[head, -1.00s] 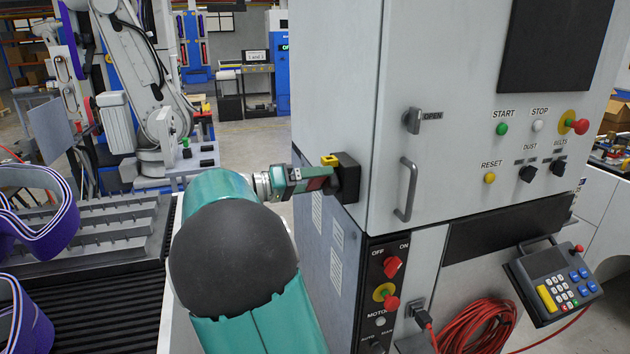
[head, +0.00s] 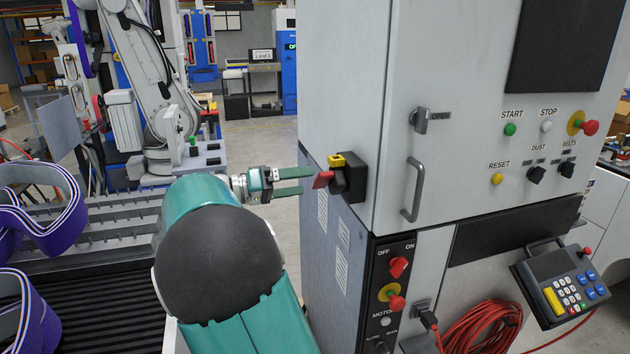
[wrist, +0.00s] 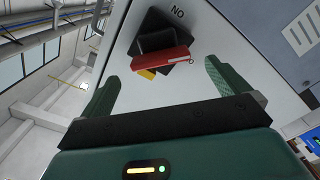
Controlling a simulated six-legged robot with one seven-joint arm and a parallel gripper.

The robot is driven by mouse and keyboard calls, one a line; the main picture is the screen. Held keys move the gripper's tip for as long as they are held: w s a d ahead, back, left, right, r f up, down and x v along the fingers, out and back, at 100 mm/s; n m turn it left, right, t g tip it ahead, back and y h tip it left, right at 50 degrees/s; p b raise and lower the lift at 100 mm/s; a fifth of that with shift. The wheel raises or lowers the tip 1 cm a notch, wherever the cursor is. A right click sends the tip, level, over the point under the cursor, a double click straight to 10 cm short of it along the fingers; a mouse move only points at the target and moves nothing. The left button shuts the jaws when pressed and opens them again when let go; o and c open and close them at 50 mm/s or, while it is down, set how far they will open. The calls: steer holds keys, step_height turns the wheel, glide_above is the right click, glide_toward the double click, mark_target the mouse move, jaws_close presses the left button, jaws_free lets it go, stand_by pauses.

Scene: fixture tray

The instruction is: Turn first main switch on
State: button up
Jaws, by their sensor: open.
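A main switch, a black box (head: 352,176) with a yellow part (head: 337,160) on top and a red-tipped handle (head: 323,180), is mounted on the left side of the grey cabinet. In the wrist view the red handle (wrist: 163,59) lies slantwise across the black switch body, near lettering (wrist: 177,13) that reads "NO" from this angle, probably "ON" upside down. My gripper (head: 308,181) is open and empty just left of the handle. In the wrist view its green fingers stand to either side of the handle, apart from it.
The cabinet front has another red rotary switch (head: 398,267) marked OFF and ON, a door handle (head: 415,190) and several buttons. A keypad pendant (head: 562,283) hangs at right. A ribbed black conveyor (head: 110,310) with purple straps is at left.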

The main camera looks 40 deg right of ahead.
mark_target(316, 181)
steer(key=v, duration=0.8)
steer(key=shift+c, duration=0.4)
steer(key=shift+n, duration=0.4)
steer(key=c, duration=0.7)
steer(key=n, duration=0.3)
steer(key=shift+a+r, duration=0.1)
steer(key=shift+a, duration=0.15)
steer(key=c, duration=0.7)
steer(key=s+d+n, duration=0.2)
steer(key=d+n, duration=0.1)
steer(key=n, duration=0.1)
steer(key=s+d+n, duration=0.2)
steer(key=d+n, duration=0.2)
steer(key=n, duration=0.1)
steer(key=s+d+n, duration=0.2)
steer(key=d+n, duration=0.2)
steer(key=n, duration=0.1)
steer(key=shift+s, duration=0.3)
jaws_close()
